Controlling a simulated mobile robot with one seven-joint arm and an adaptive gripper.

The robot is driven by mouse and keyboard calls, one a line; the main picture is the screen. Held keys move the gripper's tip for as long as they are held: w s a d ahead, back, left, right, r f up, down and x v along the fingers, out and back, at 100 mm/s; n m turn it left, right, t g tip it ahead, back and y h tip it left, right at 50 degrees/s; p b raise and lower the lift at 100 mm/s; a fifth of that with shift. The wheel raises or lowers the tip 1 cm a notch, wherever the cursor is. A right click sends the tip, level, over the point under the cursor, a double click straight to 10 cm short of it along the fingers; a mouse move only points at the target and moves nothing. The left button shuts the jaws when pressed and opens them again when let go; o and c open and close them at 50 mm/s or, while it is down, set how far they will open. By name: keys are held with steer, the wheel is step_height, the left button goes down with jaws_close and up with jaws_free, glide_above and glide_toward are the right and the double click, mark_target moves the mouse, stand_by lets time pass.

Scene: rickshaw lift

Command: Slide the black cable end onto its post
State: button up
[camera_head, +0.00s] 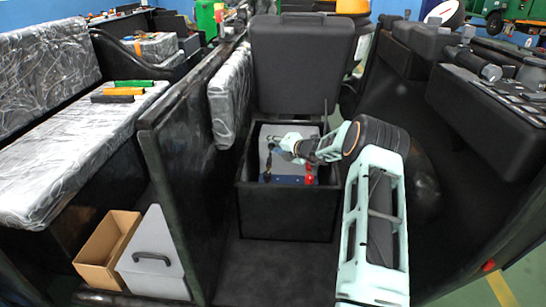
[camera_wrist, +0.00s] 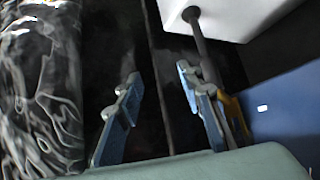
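My gripper (camera_head: 274,150) reaches over an open black box in the head view, where it is small. In the wrist view my gripper (camera_wrist: 157,77) is open, with two blue fingers well apart and nothing visible between them. A dark rod or cable (camera_wrist: 203,40) runs down from a pale block and passes beside the right finger; I cannot tell whether it is the black cable. A red piece (camera_head: 308,174) shows inside the box, near a blue part (camera_head: 284,180). The black cable end and its post cannot be told apart clearly.
The black box (camera_head: 287,213) has its lid (camera_head: 302,65) raised behind my gripper. A dark partition (camera_head: 190,165) stands to the left. A cardboard box (camera_head: 103,255) and a grey panel with a handle (camera_head: 153,265) lie beyond it. A blue surface (camera_wrist: 285,110) is close on the right in the wrist view.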

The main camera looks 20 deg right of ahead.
steer(key=shift+r, duration=0.65)
steer(key=shift+a, duration=0.1)
